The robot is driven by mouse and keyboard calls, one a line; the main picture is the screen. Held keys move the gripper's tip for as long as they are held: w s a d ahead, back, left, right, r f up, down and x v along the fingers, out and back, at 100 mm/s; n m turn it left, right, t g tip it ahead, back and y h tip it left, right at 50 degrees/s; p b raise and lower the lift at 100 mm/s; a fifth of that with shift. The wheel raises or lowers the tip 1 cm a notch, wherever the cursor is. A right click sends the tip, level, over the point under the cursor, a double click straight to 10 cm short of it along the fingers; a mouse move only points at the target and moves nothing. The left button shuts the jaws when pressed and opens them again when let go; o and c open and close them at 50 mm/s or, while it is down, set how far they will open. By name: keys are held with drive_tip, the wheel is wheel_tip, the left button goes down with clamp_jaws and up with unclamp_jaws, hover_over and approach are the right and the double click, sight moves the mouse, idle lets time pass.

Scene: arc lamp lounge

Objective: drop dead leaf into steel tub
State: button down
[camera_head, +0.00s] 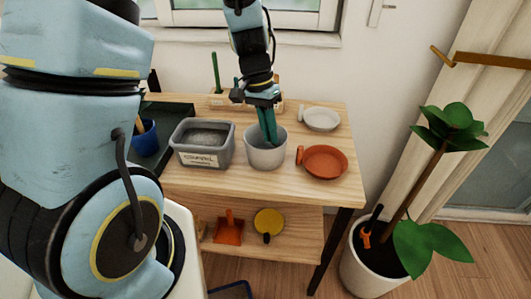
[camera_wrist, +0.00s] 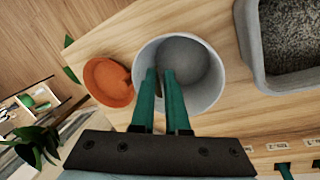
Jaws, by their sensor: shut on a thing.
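The steel tub (camera_head: 265,158) is a round, light grey pot standing on the wooden table. In the wrist view the tub (camera_wrist: 205,95) is seen from above, and the part of its floor that shows looks bare. My gripper (camera_head: 270,142) points down with its green fingertips inside the tub's mouth. In the wrist view the gripper (camera_wrist: 160,74) lies over the tub's opening, its fingers close together. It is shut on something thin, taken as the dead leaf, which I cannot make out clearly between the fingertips.
A grey gravel bin (camera_head: 203,140) stands left of the tub. An orange saucer (camera_head: 324,161) and a white dish (camera_head: 320,119) stand to its right. A blue cup (camera_head: 145,137) sits in a dark tray (camera_head: 167,112). A potted plant (camera_head: 380,262) stands right of the table.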

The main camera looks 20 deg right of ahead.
drive_tip(key=c, duration=0.8)
unclamp_jaws()
drive_tip(key=shift+c, duration=0.2)
drive_tip(key=shift+r, duration=0.1)
drive_tip(key=b+v, duration=0.1)
drive_tip(key=v, duration=0.9)
drive_tip(key=shift+r, duration=0.3)
drive_tip(key=a+f+n+t, duration=0.1)
drive_tip(key=a+n, duration=0.4)
drive_tip(key=a, duration=0.6)
drive_tip(key=a+f+n+t+y, duration=0.1)
drive_tip(key=a+n, duration=0.3)
drive_tip(key=a, duration=0.8)
drive_tip(key=shift+s+a+f+n+t, duration=0.25)
drive_tip(key=shift+s+f+n+t, duration=0.25)
drive_tip(key=shift+t, duration=0.4)
